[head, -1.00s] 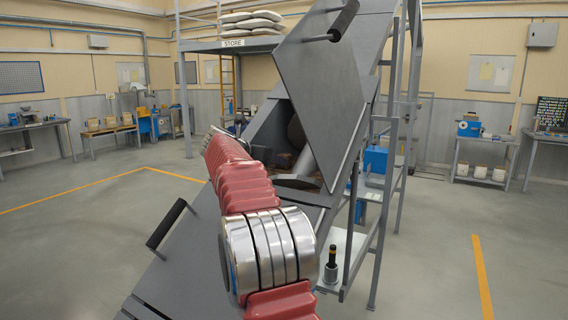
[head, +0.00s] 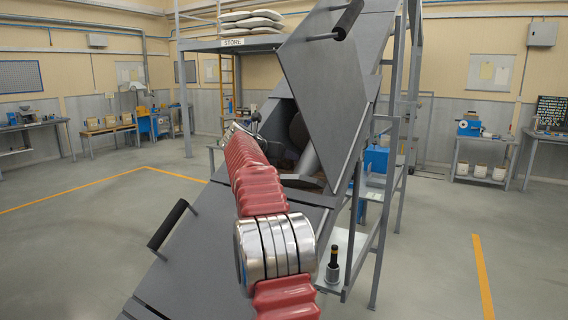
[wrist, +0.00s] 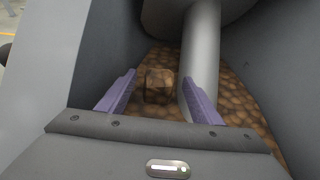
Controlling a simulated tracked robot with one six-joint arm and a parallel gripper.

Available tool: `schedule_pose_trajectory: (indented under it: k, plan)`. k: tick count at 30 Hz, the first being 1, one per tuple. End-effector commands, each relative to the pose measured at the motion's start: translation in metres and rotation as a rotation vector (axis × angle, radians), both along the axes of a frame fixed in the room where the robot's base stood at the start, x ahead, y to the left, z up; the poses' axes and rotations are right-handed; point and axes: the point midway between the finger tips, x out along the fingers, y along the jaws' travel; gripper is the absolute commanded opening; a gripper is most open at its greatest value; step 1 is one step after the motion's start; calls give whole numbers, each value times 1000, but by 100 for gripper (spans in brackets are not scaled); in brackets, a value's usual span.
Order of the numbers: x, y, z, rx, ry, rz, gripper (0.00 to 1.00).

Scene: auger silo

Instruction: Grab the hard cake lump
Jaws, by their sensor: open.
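The hard cake lump (wrist: 158,86) is a brown, blocky piece in the wrist view. It lies on a bed of brown pellets (wrist: 245,112) inside the trough, just left of the grey auger shaft. My gripper (wrist: 158,92) is open, with its two purple fingers on either side of the lump in the picture. The right finger appears close to the shaft. I cannot tell how far the fingertips are above the lump. In the head view, my arm hides the lump and the gripper.
The grey auger shaft (wrist: 201,55) runs beside the lump, with a wide flight above it. Grey trough walls (wrist: 95,50) stand on both sides. In the head view, a raised cover plate (head: 325,90) with a black handle stands over the opening.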

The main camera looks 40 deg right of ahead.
Motion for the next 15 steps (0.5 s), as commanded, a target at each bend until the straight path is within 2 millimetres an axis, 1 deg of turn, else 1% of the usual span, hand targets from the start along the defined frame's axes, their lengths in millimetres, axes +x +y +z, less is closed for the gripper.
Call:
schedule_pose_trajectory:
  k: [1,3,6,15]
  plan:
    - [1,-6,-4,1,1,-1,59]
    - [2,-12,-7,1,1,1,59]
    - [3,-17,-8,0,0,2,59]
    - [3,-18,-8,0,0,2,59]
